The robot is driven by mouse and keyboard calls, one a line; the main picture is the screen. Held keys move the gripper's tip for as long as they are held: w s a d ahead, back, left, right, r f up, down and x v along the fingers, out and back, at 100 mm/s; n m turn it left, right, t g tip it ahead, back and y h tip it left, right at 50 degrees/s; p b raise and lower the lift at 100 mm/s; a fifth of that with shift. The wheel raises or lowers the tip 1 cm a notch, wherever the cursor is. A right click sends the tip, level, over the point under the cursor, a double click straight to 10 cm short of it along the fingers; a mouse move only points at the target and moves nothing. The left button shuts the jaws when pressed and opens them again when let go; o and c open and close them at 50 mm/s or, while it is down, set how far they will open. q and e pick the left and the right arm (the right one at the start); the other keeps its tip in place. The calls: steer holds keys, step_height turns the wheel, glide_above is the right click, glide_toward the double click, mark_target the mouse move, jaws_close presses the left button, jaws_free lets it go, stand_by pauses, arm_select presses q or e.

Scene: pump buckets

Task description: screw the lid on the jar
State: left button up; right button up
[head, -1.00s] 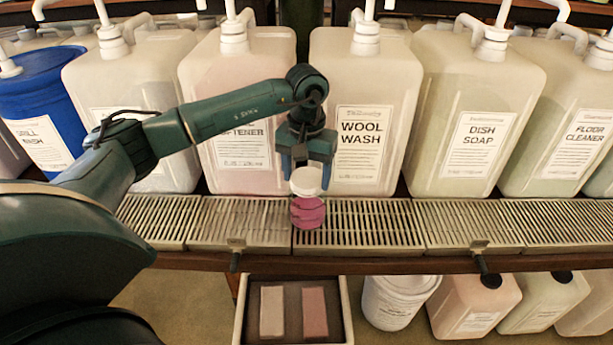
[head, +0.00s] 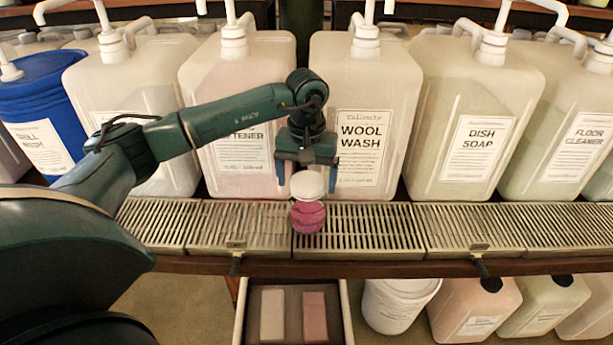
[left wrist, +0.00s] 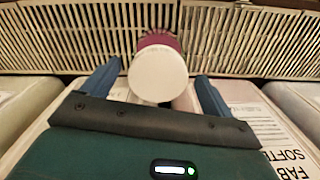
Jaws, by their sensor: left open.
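The jar (head: 308,218) is small, round and pink-purple, and stands on the slatted metal tray in front of the wool wash container. The white round lid (head: 307,185) is on top of the jar; how tightly it sits cannot be told. In the left wrist view the lid (left wrist: 158,76) faces the camera and hides most of the jar (left wrist: 161,42). My left gripper (head: 307,182) is open above and behind the lid. Its two blue fingers are spread wide on either side, with gaps to the lid in the left wrist view (left wrist: 159,71). My right gripper is not in view.
Large pump containers, including wool wash (head: 364,110) and dish soap (head: 472,115), stand close behind. The slatted tray (head: 375,228) is clear on both sides of the jar. Below the shelf edge, an open drawer (head: 348,312) holds two bars.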

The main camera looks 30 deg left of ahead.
arm_select(q)
steer(key=n, duration=0.7)
steer(key=shift+n+p, duration=0.3)
steer(key=n, duration=0.5)
steer(key=shift+n+p, duration=0.3)
steer(key=shift+n, duration=0.1)
steer(key=shift+c, duration=0.5)
steer(key=c, duration=1)
